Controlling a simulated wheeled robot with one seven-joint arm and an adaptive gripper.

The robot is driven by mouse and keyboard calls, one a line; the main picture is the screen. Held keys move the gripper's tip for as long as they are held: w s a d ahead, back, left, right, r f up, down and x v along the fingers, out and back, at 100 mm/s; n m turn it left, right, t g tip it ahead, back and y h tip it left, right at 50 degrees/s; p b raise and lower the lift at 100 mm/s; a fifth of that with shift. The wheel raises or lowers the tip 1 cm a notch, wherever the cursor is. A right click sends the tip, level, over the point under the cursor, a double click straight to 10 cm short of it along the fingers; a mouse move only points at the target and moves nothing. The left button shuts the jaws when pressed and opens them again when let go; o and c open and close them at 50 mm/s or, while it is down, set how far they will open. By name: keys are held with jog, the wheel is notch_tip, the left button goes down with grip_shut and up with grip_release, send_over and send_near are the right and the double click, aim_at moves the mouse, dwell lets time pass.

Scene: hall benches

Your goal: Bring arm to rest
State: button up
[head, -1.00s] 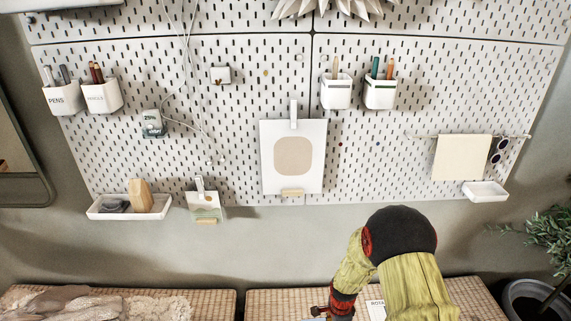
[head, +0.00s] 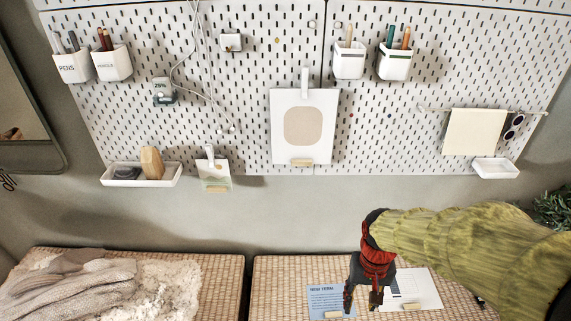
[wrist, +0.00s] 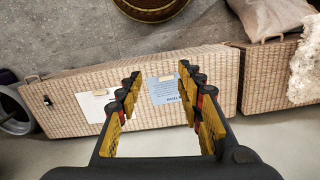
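My arm, in a yellow-green sleeve, comes in from the right in the head view. My gripper (head: 363,298) points down over the right wicker bench (head: 275,283), close to a blue sheet and a white sheet. In the wrist view my gripper (wrist: 158,92) is open, its yellow and black fingers wide apart with nothing between them. The bench (wrist: 160,112) shows beyond the fingertips, apart from them.
A blue sheet (head: 322,300) and a white sheet (head: 424,288) lie on the bench. A blanket (head: 70,285) covers part of the left bench. A pegboard (head: 235,120) with cups and trays hangs behind. A round basket (wrist: 150,8) stands on the floor.

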jog(key=s+r+t, duration=0.3)
jog(key=r, duration=0.7)
jog(key=s+r+n+t+p, duration=0.1)
jog(key=s+r+t, duration=0.2)
jog(key=r, duration=0.7)
jog(key=shift+s+r, duration=0.25)
jog(key=shift+s, duration=0.45)
